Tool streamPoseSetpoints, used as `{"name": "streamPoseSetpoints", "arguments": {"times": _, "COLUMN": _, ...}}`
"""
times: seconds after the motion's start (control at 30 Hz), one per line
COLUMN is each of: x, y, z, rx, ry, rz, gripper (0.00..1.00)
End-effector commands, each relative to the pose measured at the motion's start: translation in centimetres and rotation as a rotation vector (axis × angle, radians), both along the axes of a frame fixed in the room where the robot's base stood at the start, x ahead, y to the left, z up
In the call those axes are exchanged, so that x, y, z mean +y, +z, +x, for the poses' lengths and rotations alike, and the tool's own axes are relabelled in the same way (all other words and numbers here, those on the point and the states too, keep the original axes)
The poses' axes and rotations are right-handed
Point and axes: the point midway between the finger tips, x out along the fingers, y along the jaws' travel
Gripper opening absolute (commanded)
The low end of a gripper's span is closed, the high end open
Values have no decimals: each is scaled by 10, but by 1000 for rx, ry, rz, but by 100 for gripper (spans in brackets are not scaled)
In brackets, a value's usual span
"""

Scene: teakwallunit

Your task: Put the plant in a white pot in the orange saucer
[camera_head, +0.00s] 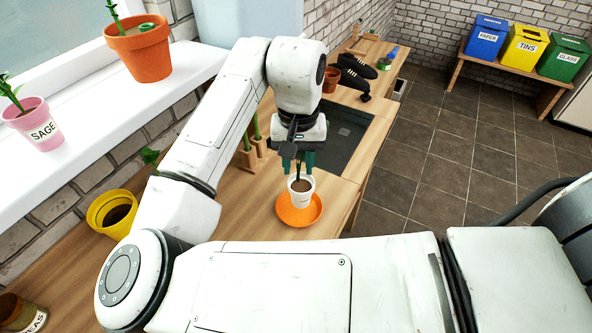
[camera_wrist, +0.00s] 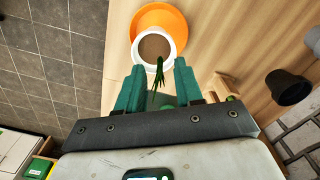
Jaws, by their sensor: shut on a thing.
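The plant in a white pot (camera_head: 305,201) is under my gripper (camera_head: 298,168) in the head view. The pot shows brown soil and a green stem rising between the fingers. My gripper is shut on the plant, around its stem. The orange saucer (camera_head: 299,218) lies on the wooden counter; the pot overlaps its back part in the picture. In the wrist view the white pot (camera_wrist: 139,61) covers part of the orange saucer (camera_wrist: 160,13), with the plant between the green fingertips (camera_wrist: 158,70). Whether the pot's base touches the saucer or hangs above it, I cannot tell.
A yellow pot (camera_head: 98,211) stands at left on the counter. Pots, including a pink one (camera_head: 38,125), stand on the window sill. The wrist view shows a black pot (camera_wrist: 289,88).

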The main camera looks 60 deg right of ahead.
Motion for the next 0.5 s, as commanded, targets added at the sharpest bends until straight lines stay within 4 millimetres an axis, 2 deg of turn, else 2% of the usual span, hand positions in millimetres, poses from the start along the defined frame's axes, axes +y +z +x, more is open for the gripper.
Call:
{"name": "streamPoseSetpoints", "arguments": {"times": 0.13, "x": -3, "y": -11, "z": 8, "rx": 2, "ry": 1, "rz": 3, "gripper": 0}}
{"name": "streamPoseSetpoints", "arguments": {"times": 0.3, "x": -3, "y": -35, "z": 7, "rx": 2, "ry": 1, "rz": 3, "gripper": 0}}
{"name": "streamPoseSetpoints", "arguments": {"times": 0.5, "x": -3, "y": -39, "z": 7, "rx": -1, "ry": 0, "rz": 1, "gripper": 0}}
